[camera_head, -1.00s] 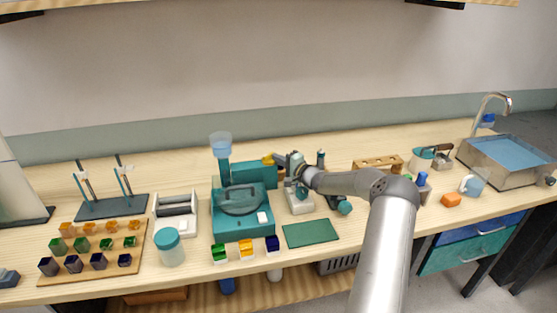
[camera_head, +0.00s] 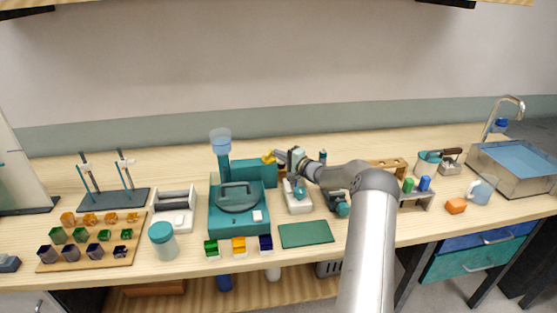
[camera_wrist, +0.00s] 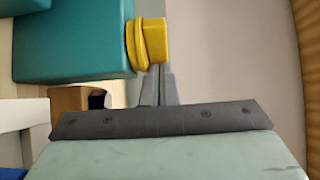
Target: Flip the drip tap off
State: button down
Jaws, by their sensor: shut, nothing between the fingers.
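A yellow knob-like piece (camera_head: 269,157), which looks like the drip tap, sits at the upper right end of the teal box (camera_head: 259,173) on the teal machine. The yellow piece fills the upper middle of the wrist view (camera_wrist: 151,42), against the teal housing (camera_wrist: 70,40). My gripper (camera_head: 279,155) is shut and empty, its tips right beside the yellow piece. In the wrist view the grey fingers (camera_wrist: 157,84) end at its lower edge. I cannot tell whether they touch it. A clear blue cup (camera_head: 221,141) stands on the machine's column.
A dark green mat (camera_head: 306,234) and coloured blocks (camera_head: 239,244) lie in front of the machine. A wooden rack (camera_head: 386,165) stands to the right. The wall is close behind the bench.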

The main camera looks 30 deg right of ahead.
jog(key=shift+w+d, duration=0.2)
jog(key=shift+w, duration=0.75)
jog(key=shift+w+b, duration=0.1)
jog(key=shift+b, duration=0.2)
dwell(0.9)
jog(key=s+d+b, duration=0.2)
jog(key=s+d, duration=0.5)
jog(key=d, duration=0.4)
jog(key=shift+s+d, duration=0.4)
